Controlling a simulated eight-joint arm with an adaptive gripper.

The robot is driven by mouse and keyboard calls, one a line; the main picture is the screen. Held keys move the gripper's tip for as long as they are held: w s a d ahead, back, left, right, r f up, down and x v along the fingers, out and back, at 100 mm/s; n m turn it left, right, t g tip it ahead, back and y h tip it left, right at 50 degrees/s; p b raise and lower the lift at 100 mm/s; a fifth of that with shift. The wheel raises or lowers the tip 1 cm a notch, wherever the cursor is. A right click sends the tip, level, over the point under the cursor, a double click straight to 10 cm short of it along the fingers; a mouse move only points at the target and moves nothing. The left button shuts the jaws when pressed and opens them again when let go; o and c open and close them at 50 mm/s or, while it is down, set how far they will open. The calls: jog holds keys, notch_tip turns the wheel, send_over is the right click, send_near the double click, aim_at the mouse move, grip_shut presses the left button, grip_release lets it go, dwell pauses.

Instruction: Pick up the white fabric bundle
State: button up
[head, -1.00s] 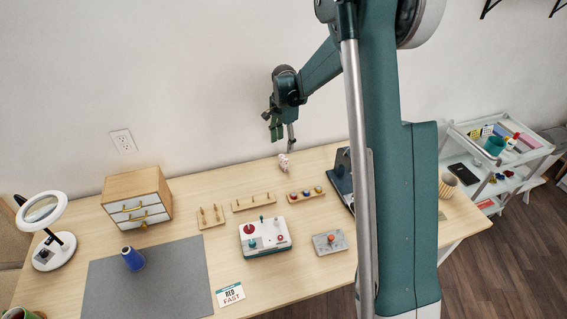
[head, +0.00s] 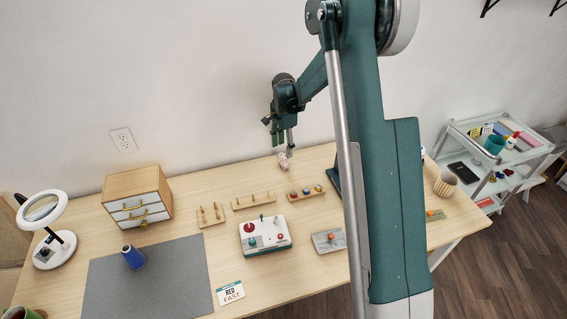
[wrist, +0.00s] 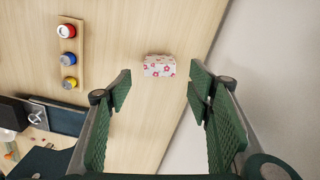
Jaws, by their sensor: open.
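The white fabric bundle (wrist: 159,66) has a pink and red flower pattern. In the wrist view it lies on the wooden table beyond my fingertips, between their lines and near the table's wall-side edge. In the head view the bundle (head: 284,160) sits at the back of the table, just below my gripper (head: 282,146). My gripper (wrist: 158,84) is open in the wrist view, its two green padded fingers wide apart with nothing between them. I cannot tell the exact gap between fingertips and bundle.
A wooden rack (wrist: 70,55) with red, blue and yellow spools lies left of the bundle. A dark device (wrist: 55,117) is at the lower left. The white wall (wrist: 255,60) is close on the right. Bare table surrounds the bundle. A drawer box (head: 137,196) stands farther left.

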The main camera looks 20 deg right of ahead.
aim_at(284, 156)
jog(key=shift+f, duration=0.3)
jog(key=shift+f+b, duration=0.45)
jog(key=shift+f, duration=2.15)
jog(key=c, duration=0.8)
